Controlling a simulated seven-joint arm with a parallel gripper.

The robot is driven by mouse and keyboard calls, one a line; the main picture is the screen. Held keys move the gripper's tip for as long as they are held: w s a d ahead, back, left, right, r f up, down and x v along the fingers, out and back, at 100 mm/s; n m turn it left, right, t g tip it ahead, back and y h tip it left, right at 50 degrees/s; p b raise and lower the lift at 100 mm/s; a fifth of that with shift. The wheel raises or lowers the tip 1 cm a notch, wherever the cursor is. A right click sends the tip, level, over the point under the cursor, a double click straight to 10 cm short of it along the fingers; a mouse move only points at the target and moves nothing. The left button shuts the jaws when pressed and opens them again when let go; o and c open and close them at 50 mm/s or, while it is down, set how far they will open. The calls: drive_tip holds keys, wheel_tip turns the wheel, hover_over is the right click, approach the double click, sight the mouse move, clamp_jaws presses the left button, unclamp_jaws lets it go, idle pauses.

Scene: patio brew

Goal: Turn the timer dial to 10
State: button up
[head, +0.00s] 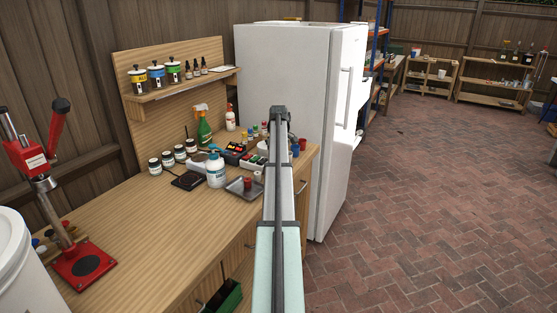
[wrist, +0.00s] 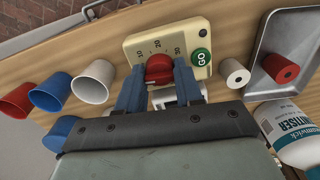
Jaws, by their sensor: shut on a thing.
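The timer (wrist: 140,46) is a cream box on the wooden bench in the wrist view, with a red dial (wrist: 158,70), printed marks 10, 20 and 30, and a green GO button (wrist: 201,57). My gripper (wrist: 159,80) has its two blue fingers on either side of the red dial and is shut on it. The dial's pointer is too small to read, so I cannot tell its setting. In the head view my arm covers the timer and the fingertips.
Red (wrist: 16,96), blue (wrist: 48,92) and white (wrist: 95,81) cups stand left of the timer. A white bung (wrist: 234,72), a metal tray (wrist: 264,48) and a sanitiser bottle (wrist: 296,138) are to its right. A fridge (head: 283,85) stands beyond the bench.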

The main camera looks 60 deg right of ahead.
drive_tip(key=m, duration=0.4)
drive_tip(key=shift+m, duration=2.5)
drive_tip(key=o, duration=0.8)
drive_tip(key=shift+c, duration=0.2)
drive_tip(key=shift+r, duration=0.1)
wheel_tip(320, 180, up, 14)
drive_tip(key=shift+f, duration=0.2)
